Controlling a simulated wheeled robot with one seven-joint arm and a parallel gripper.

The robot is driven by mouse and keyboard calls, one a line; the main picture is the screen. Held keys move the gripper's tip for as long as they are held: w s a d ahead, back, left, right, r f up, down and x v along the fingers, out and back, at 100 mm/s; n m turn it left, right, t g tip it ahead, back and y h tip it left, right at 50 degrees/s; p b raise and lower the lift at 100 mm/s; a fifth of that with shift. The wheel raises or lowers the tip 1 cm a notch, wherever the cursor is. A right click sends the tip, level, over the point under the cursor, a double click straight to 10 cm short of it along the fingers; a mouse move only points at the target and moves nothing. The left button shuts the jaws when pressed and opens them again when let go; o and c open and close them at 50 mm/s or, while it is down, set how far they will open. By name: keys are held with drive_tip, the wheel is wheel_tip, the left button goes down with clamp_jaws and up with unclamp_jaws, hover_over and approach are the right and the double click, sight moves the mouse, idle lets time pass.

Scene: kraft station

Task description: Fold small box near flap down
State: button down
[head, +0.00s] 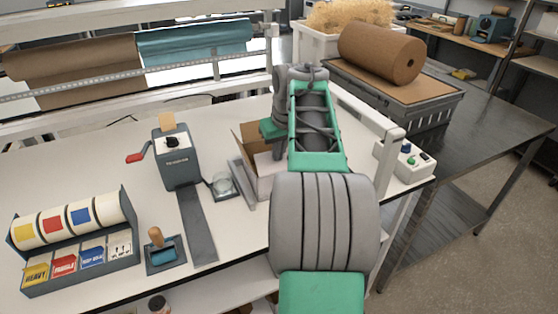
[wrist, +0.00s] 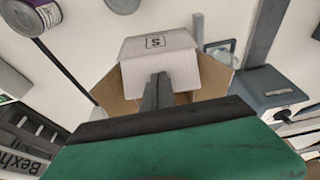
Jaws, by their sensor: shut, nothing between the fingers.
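The small box (head: 266,184) stands on the white table, partly hidden behind my arm in the head view. Its outside is white and its inside is brown, with a brown flap (head: 242,150) standing up at its left. In the wrist view the box (wrist: 158,43) shows a white panel marked "S", with a crease below the mark. Brown flaps spread at its left (wrist: 114,97) and right. My gripper (wrist: 159,79) is shut and empty, its fingertips over the white panel's lower part. I cannot tell whether they touch it. The head view hides the fingers.
A grey dispenser with a red handle (head: 176,160) stands left of the box, with a small scale-like plate (head: 222,186) between. A label roll rack (head: 70,225) is at the left. A control box (head: 405,162) sits at the right edge. The front middle of the table is fairly clear.

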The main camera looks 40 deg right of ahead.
drive_tip(key=shift+w+d+f, duration=0.2)
drive_tip(key=shift+w, duration=0.35)
drive_tip(key=shift+w+f+b, duration=0.2)
drive_tip(key=shift+f+b, duration=0.1)
drive_tip(key=shift+f, duration=0.3)
drive_tip(key=shift+w+d+f, duration=0.15)
drive_tip(key=shift+w, duration=0.05)
drive_tip(key=shift+f+b, duration=0.35)
drive_tip(key=shift+f, duration=0.05)
idle(0.3)
